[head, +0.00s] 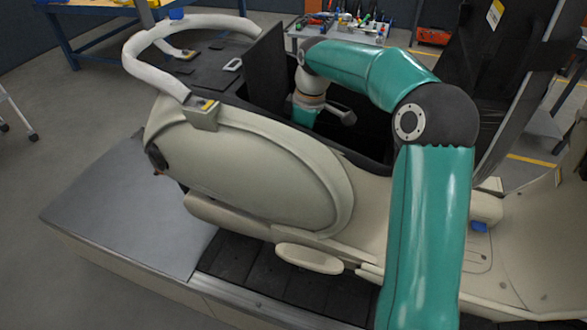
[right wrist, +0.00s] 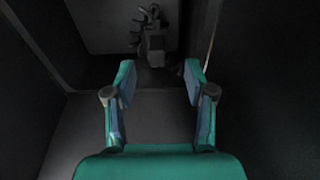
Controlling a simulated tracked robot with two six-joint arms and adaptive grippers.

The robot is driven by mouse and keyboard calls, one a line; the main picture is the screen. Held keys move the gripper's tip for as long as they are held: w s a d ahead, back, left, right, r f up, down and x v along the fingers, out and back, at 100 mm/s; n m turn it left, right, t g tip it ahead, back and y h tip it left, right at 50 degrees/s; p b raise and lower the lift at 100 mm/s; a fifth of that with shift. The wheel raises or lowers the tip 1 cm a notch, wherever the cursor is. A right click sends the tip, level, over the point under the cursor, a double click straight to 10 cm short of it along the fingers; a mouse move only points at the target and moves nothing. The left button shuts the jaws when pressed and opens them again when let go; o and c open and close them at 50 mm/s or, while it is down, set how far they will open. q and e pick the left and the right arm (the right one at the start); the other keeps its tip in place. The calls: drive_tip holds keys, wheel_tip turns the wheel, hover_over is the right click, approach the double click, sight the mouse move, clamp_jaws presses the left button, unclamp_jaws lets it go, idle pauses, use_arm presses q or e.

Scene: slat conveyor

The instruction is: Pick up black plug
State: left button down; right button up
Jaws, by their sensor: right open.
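In the right wrist view my right gripper (right wrist: 159,82) is open, with its teal fingers spread wide and nothing between them. Just beyond the fingertips is a small dark grey block (right wrist: 156,46) with several prongs beside it. It may be the black plug, but the dim light does not let me tell. It appears apart from both fingers. In the head view my right arm reaches down into the dark opening of the cream body (head: 255,175); the fingers are hidden there. My left gripper is not in view.
Dark walls stand close on both sides in the right wrist view, over a dark floor (right wrist: 70,135). In the head view a dark upright panel (head: 264,62) and a pale curved rail (head: 150,65) border the opening. A workbench with tools (head: 345,30) stands behind.

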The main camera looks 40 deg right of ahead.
drive_tip(key=shift+w+a+f+p, duration=0.15)
drive_tip(key=shift+w+f, duration=0.15)
drive_tip(key=shift+f, duration=1)
drive_tip(key=shift+w+f+p, duration=0.2)
drive_tip(key=shift+w+f, duration=0.15)
drive_tip(key=shift+f, duration=0.9)
drive_tip(key=shift+w+a+f+p, duration=0.15)
drive_tip(key=shift+w+f, duration=0.15)
drive_tip(key=shift+f, duration=1)
drive_tip(key=shift+d, duration=0.1)
drive_tip(key=shift+c, duration=0.3)
clamp_jaws()
